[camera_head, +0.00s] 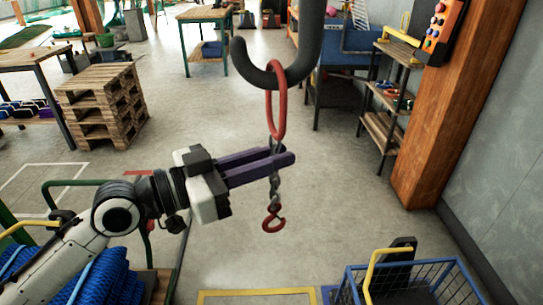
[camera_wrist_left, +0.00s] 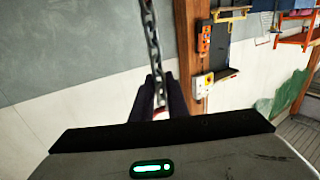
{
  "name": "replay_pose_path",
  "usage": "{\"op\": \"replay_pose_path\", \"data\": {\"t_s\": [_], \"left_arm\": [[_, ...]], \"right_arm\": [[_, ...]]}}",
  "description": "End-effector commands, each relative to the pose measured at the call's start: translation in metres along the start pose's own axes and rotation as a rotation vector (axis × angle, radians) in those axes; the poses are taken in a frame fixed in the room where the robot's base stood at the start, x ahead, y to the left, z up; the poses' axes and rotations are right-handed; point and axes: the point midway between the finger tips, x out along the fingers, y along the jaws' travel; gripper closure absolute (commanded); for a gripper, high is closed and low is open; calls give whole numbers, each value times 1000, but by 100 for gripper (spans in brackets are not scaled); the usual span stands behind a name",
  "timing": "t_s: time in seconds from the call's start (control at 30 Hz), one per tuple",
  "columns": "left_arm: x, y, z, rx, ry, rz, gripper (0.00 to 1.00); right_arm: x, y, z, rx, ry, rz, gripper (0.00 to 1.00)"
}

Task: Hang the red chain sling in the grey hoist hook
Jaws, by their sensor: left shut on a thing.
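The grey hoist hook (camera_head: 247,62) hangs at the top centre of the head view. The red chain sling has a long red ring (camera_head: 281,115) on top, a grey chain below it and a small red hook (camera_head: 273,221) at its lower end. The red ring overlaps the bottom curve of the hoist hook, its top inside the bend; it looks threaded on it, but depth is hard to judge. My left gripper (camera_head: 283,157) is shut on the chain just below the ring. The left wrist view shows the chain (camera_wrist_left: 152,45) rising between the fingers (camera_wrist_left: 160,95). My right gripper is out of view.
A blue wire basket (camera_head: 440,272) with a yellow handle stands at the lower right. A wooden post (camera_head: 440,130) carries an orange control box (camera_head: 440,30). Stacked pallets (camera_head: 100,105) stand at left. The floor beneath the sling is clear.

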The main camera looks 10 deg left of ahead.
Motion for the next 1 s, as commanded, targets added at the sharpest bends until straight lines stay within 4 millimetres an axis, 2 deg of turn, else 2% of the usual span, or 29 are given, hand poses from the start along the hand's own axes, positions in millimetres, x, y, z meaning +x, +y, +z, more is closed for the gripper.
{"op": "replay_pose_path", "data": {"t_s": [0.27,0.3,0.4,0.77,1.0], "left_arm": [[0,0,-3,2,7,-1,100],[0,0,-3,2,7,-1,81],[0,0,-2,2,6,-1,64],[-3,0,2,-1,-5,-1,64],[-34,-1,6,3,-8,-2,64]], "right_arm": [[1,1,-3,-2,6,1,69],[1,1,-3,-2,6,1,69],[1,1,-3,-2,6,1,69],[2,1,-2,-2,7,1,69],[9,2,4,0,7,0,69]]}}
